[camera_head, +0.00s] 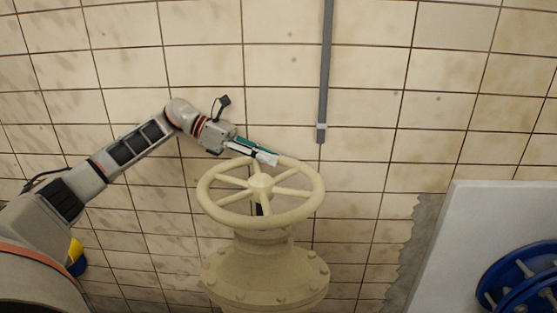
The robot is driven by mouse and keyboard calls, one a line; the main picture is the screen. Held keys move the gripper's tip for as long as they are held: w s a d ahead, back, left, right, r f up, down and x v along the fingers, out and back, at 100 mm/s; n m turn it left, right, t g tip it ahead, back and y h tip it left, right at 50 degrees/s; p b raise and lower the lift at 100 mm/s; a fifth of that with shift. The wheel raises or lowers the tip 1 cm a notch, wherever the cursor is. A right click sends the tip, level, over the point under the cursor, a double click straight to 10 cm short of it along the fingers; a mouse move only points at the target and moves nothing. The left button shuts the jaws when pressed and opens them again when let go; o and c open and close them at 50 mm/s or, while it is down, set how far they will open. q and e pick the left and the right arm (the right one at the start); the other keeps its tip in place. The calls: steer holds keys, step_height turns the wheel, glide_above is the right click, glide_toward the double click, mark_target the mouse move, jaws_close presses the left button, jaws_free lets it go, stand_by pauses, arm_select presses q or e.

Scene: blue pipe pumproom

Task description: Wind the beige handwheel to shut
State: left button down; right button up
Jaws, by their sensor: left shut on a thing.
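The beige handwheel (211,209) is a spoked ring on top of a beige valve body (265,272) with a bolted flange, in the lower middle of the head view. My left gripper (268,157) reaches in from the left and is shut on the far rim of the wheel, just right of the rim's top middle. The fingers hide a short piece of the rim there. My right gripper is not in view.
A tiled wall (370,90) stands behind the valve. A grey vertical conduit (325,70) ends above the wheel. At right are a pale block (450,250) and a blue flanged part (520,280). A yellow and blue object (77,257) shows at lower left.

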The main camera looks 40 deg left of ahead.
arm_select(q)
steer(key=c, duration=1.9)
jaws_free()
steer(key=shift+a, duration=0.1)
